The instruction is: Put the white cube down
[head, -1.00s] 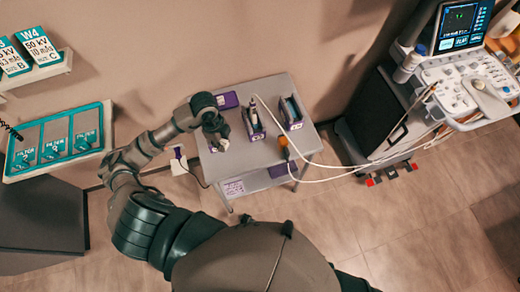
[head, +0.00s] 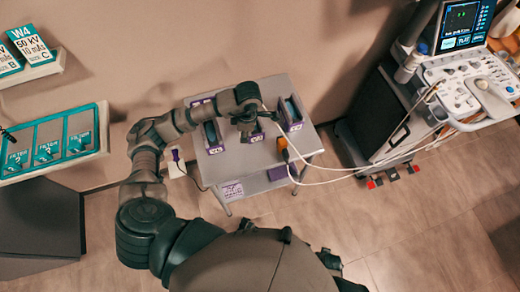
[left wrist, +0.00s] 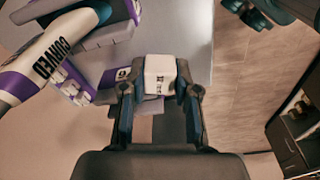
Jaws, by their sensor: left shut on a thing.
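The white cube (left wrist: 159,72) shows in the left wrist view with dark marks on its near face. It sits between the two fingers of my left gripper (left wrist: 160,90), which is shut on it. In the head view my left gripper (head: 246,131) is over the middle of the grey table (head: 240,166), pointing down, and I cannot make out the cube there. I cannot tell how far the cube is above the tabletop.
Purple holders stand along the table: one at left (head: 213,138), one partly behind my gripper, one at right (head: 290,113). An item marked "CURVED" (left wrist: 45,65) lies left of the gripper. The table's front is clear.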

